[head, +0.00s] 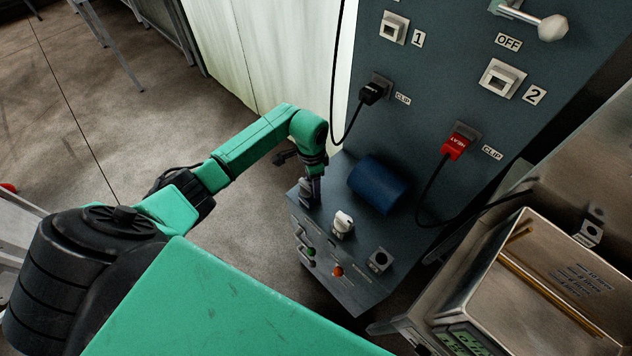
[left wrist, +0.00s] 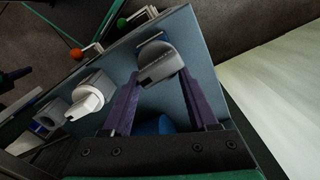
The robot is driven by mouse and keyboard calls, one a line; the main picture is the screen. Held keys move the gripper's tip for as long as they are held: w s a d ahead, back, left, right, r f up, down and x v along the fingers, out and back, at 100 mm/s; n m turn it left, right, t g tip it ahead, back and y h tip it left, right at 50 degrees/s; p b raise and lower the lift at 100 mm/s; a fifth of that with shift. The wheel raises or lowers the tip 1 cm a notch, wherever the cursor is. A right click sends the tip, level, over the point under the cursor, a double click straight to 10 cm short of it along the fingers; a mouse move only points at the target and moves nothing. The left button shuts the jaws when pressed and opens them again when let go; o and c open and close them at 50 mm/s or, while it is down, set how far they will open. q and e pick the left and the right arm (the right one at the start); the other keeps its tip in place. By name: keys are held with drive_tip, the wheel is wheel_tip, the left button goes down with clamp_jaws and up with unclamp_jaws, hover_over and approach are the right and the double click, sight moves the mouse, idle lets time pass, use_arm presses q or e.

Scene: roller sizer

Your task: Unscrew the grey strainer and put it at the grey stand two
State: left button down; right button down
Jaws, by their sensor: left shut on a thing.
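My left gripper (head: 309,192) reaches down to the far left corner of the dark blue machine base. In the left wrist view its purple fingers (left wrist: 160,80) are shut on the grey strainer (left wrist: 161,62), one on each side. The strainer appears to be still at its mount on the base; its lower end is partly hidden. In the head view the gripper covers most of it. On the upright panel, a square grey stand (head: 500,79) sits beside the label 2, and a similar one (head: 393,28) beside the label 1. Both look empty. My right gripper is not in view.
A white knob-like piece (head: 343,222) and an empty square holder (head: 379,260) sit close by on the base. A blue roller (head: 379,184) is behind them. Black (head: 372,93) and red (head: 456,146) plugs with hanging cables are on the panel. A metal scale box (head: 560,270) stands right.

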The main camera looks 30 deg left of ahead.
use_arm(q)
drive_tip(key=shift+s+a+r+p, duration=0.15)
drive_tip(key=shift+a+r+p, duration=0.2)
drive_tip(key=shift+r+p, duration=0.4)
drive_tip(key=shift+s+a+r+p, duration=0.1)
drive_tip(key=shift+a+r+p, duration=0.25)
drive_tip(key=shift+r+p, duration=0.35)
drive_tip(key=shift+s+a+r+p, duration=0.2)
drive_tip(key=shift+r+p, duration=0.1)
drive_tip(key=shift+r, duration=0.3)
drive_tip(key=shift+w+d+r, duration=0.15)
drive_tip(key=shift+r, duration=0.05)
drive_tip(key=shift+d, duration=0.2)
drive_tip(key=shift+d, duration=0.1)
